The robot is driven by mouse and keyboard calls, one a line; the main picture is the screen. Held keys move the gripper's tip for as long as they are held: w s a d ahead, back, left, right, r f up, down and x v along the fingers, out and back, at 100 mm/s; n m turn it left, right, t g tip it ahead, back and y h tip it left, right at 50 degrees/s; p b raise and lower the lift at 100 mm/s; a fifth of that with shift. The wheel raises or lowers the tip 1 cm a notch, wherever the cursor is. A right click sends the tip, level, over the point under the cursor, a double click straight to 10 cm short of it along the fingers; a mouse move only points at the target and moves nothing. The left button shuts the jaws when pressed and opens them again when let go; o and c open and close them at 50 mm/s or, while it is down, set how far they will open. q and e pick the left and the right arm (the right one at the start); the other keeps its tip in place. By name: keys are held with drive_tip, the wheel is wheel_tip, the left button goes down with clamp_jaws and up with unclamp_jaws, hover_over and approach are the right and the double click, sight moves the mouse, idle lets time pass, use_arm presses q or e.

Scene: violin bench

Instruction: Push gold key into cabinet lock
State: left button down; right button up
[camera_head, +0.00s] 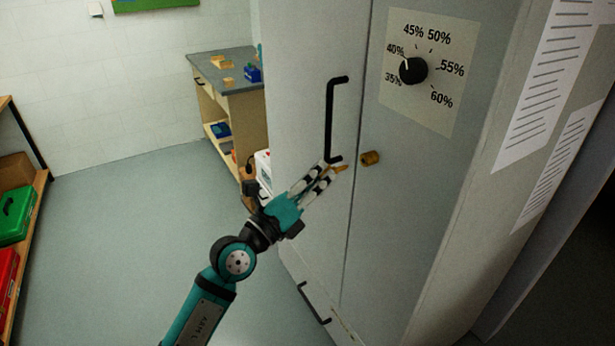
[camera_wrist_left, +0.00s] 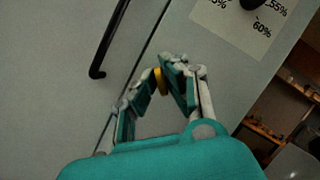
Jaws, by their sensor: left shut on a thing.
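My left gripper (camera_head: 327,169) is in front of the grey cabinet (camera_head: 300,95), shut on the gold key (camera_head: 340,169). The key sticks out from the fingertips toward the right. The brass cabinet lock (camera_head: 371,158) is on the right door, just right of the key, with a small gap between them in the head view. In the left wrist view, a gold piece (camera_wrist_left: 160,81) shows between the fingertips; I cannot tell how much of it is key or lock. My right gripper is not in view.
A black door handle (camera_head: 331,118) is just above and left of the gripper. A black dial (camera_head: 413,70) with percent marks is above the lock. A workbench (camera_head: 226,70) stands behind at left, and shelves with green and red cases (camera_head: 16,215) at far left. The floor between is clear.

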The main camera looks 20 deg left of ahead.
sight(347, 167)
use_arm(q)
drive_tip(key=shift+w+d, duration=0.85)
drive_tip(key=shift+w, duration=0.2)
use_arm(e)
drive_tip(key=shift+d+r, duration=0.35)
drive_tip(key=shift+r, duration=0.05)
use_arm(q)
drive_tip(key=shift+p, duration=0.6)
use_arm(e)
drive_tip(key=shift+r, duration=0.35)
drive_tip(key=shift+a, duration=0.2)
use_arm(q)
drive_tip(key=shift+p, duration=0.4)
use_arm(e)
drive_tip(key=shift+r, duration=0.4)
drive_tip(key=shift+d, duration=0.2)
use_arm(q)
drive_tip(key=shift+w+d+p, duration=0.25)
drive_tip(key=shift+w+d, duration=0.4)
drive_tip(key=shift+w, duration=0.2)
drive_tip(key=shift+w+d+p, duration=0.2)
drive_tip(key=shift+w+d, duration=0.4)
drive_tip(key=shift+w, duration=0.2)
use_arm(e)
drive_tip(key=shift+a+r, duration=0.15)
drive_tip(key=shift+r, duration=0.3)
use_arm(q)
drive_tip(key=c, duration=1.4)
unclamp_jaws()
